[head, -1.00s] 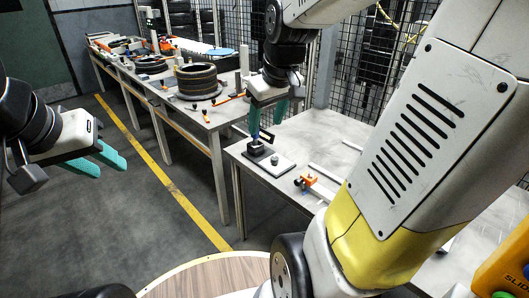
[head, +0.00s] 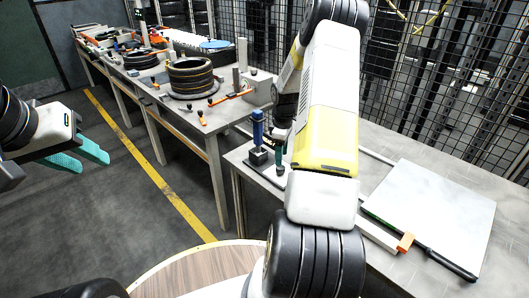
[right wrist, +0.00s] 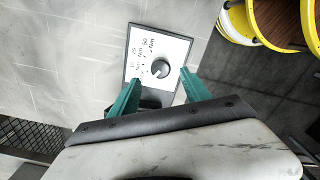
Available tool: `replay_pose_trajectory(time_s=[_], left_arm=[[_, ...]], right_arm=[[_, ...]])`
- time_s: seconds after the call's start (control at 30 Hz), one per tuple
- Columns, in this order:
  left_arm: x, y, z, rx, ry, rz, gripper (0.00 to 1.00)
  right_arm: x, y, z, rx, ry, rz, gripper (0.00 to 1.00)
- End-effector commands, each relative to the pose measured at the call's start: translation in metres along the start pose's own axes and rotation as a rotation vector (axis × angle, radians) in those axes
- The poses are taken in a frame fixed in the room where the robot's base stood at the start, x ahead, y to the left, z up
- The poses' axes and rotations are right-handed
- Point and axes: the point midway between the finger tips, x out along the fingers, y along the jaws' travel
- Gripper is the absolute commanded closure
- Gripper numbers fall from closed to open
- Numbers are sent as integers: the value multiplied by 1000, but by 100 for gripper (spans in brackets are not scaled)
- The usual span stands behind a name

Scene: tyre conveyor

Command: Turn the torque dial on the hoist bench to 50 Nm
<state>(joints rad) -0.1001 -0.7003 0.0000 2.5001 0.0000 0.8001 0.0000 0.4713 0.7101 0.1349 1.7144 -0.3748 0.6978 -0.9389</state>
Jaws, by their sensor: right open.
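In the right wrist view the torque dial (right wrist: 160,68) is a round grey knob on a white plate (right wrist: 171,45) with printed Nm marks, one reading 50. Which mark the knob points to is too small to tell. My right gripper (right wrist: 160,77) is open, with its teal fingertips on either side of the knob; contact cannot be told. In the head view my right arm hides the dial, and one teal finger (head: 280,158) shows over the hoist bench (head: 458,263). My left gripper (head: 94,166) is open and empty above the floor at the left.
A blue-handled tool (head: 257,128) stands upright in a black holder (head: 258,156) close beside my right gripper. Stacked tyres (head: 190,77) stand on the back table. Mesh fencing is behind.

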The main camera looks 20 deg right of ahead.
Motion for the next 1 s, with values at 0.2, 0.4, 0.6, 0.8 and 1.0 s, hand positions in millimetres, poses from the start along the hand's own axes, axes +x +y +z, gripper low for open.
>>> replay_pose_trajectory(time_s=[0.2, 0.4, 0.6, 0.8, 1.0], left_arm=[[0, 0, 0, 0, 0, 0, 64], [0, 0, 0, 0, 0, 0, 64], [0, 0, 0, 0, 0, 0, 64], [0, 0, 0, 0, 0, 0, 64], [0, 0, 0, 0, 0, 0, 64]], right_arm=[[36, -1, -1, 0, 0, -3, 44], [53, -1, -1, 0, 0, 0, 44], [55, 0, -1, 1, 0, 0, 44], [55, -1, -1, 1, 1, 0, 66], [55, -1, -1, 1, 1, 0, 100]])
